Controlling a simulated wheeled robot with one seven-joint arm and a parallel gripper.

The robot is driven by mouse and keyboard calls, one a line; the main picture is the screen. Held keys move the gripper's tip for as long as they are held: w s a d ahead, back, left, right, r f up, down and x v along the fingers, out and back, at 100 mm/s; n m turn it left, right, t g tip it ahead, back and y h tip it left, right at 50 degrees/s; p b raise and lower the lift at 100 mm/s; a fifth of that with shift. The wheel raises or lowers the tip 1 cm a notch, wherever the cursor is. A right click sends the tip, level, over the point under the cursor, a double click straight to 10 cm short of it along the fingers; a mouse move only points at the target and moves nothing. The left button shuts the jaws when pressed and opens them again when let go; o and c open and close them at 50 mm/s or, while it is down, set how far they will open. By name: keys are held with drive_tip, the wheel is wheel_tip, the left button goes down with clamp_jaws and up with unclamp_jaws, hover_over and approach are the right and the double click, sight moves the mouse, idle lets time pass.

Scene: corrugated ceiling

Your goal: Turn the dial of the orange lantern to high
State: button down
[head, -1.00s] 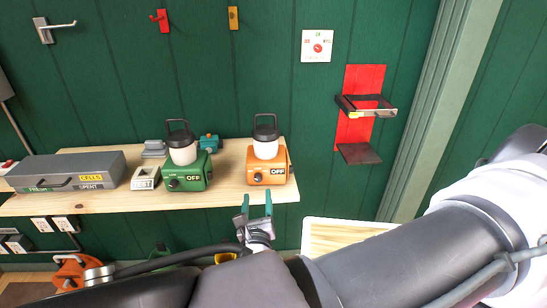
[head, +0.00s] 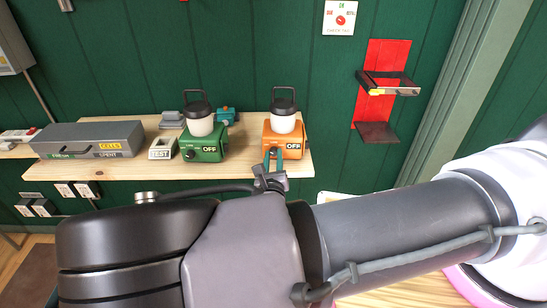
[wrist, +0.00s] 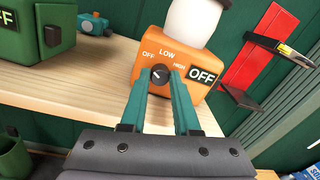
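The orange lantern (head: 284,133) stands upright on the shelf, with a white globe and black top. In the wrist view its orange body (wrist: 180,64) carries a black dial (wrist: 159,74) under the labels OFF, LOW and HIGH. The dial's mark points to the upper left, toward OFF, and the side panel (wrist: 202,76) reads OFF. My gripper (wrist: 160,79) has its two teal fingers apart, one tip on each side of the dial, with nothing visibly clamped. In the head view my gripper (head: 274,157) is at the lantern's front, partly covering the dial.
A green lantern (head: 202,143), also reading OFF, stands close on the left. A TEST box (head: 163,148) and a grey case (head: 86,140) are farther left on the wooden shelf (head: 245,165). A red wall bracket (head: 383,60) is at the right.

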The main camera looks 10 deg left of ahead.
drive_tip(key=shift+m, duration=0.3)
drive_tip(key=m, duration=1.1)
drive_tip(key=shift+m, duration=0.4)
drive_tip(key=m, duration=0.5)
drive_tip(key=shift+d, duration=0.1)
drive_tip(key=m, duration=0.6)
drive_tip(key=shift+m, duration=0.3)
drive_tip(key=c, duration=0.6)
unclamp_jaws()
drive_tip(key=shift+c, duration=0.2)
